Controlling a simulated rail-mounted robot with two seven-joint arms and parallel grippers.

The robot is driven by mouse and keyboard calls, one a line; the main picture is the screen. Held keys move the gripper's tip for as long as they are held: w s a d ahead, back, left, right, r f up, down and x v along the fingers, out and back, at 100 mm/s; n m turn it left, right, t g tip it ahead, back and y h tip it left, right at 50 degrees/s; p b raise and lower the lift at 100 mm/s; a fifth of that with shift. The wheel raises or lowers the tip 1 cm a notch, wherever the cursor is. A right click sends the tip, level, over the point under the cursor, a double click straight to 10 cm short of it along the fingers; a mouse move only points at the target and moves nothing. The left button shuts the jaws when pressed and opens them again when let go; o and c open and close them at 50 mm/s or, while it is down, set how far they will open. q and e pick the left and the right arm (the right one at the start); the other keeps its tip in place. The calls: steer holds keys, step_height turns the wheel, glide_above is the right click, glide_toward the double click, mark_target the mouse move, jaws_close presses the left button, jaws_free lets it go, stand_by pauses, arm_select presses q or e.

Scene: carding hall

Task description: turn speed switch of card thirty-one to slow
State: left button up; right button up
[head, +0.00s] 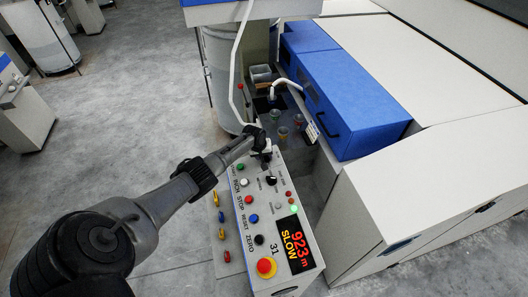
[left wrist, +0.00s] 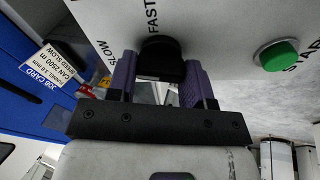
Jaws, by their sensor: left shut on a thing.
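The control panel (head: 243,225) of card 31 stands low in the middle of the head view. Its lit display (head: 292,243) reads 923 m and SLOW. My left gripper (head: 263,154) is at the panel's far end. In the left wrist view, its two purple fingers (left wrist: 163,78) are shut on the black speed switch (left wrist: 162,52), one on each side. The word FAST stands by the switch's top, and SLOW stands to its left beyond one finger. The switch's pointer mark is not clear. My right gripper is not in view.
A green START button (left wrist: 279,55) is close to the switch. Several other buttons and a red-and-yellow stop knob (head: 266,267) are on the panel. A job card (left wrist: 61,79) shows SPEED SLOW. A blue cover (head: 350,100) and a tall can (head: 222,75) stand nearby. Floor at left is open.

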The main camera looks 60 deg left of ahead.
arm_select(q)
steer(key=shift+r+n+p, duration=0.1)
steer(key=shift+n+p, duration=0.4)
steer(key=shift+n, duration=1.1)
steer(key=o, duration=0.9)
